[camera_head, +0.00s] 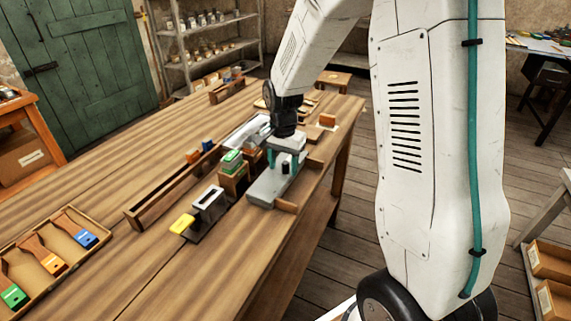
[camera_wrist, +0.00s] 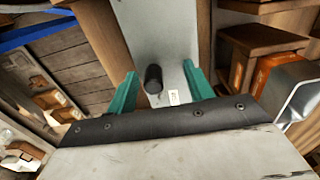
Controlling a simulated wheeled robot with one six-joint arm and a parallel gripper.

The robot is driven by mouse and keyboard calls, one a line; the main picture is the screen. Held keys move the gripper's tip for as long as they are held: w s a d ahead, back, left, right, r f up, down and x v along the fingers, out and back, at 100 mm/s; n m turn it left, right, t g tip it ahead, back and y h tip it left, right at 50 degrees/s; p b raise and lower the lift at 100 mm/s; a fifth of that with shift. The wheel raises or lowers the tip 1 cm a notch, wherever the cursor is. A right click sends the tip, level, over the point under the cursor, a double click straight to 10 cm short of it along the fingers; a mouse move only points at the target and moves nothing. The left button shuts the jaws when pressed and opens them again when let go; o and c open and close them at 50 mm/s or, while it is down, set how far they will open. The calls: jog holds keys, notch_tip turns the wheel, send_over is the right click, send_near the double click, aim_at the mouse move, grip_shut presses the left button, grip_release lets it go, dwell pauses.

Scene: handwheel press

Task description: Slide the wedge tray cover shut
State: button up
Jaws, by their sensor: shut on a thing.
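The wedge tray cover appears to be the long pale grey plate (camera_head: 266,189) with an upright black knob, near the table's right edge. In the wrist view the plate (camera_wrist: 160,30) runs away from me, with the black knob (camera_wrist: 153,78) and a small white label on it. My gripper (camera_head: 282,163) points down over the plate. In the wrist view its teal fingers (camera_wrist: 160,90) stand on either side of the plate and knob. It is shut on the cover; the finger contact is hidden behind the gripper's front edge.
Left of the cover stand a green-topped block stack (camera_head: 232,165) and a grey slotted box (camera_head: 208,200) with a yellow piece (camera_head: 182,223). A long wooden trough (camera_head: 165,197) lies beyond. A brush tray (camera_head: 22,262) is at the lower left. Bare tabletop lies between.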

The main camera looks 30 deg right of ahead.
jog(key=o, duration=0.7)
jog(key=shift+s+f, duration=0.25)
jog(key=shift+r, duration=0.1)
jog(key=shift+w+r, duration=0.15)
jog(key=shift+r, duration=0.1)
notch_tip(320, 180, up, 8)
jog(key=shift+w+f, duration=0.1)
jog(key=shift+f, duration=0.1)
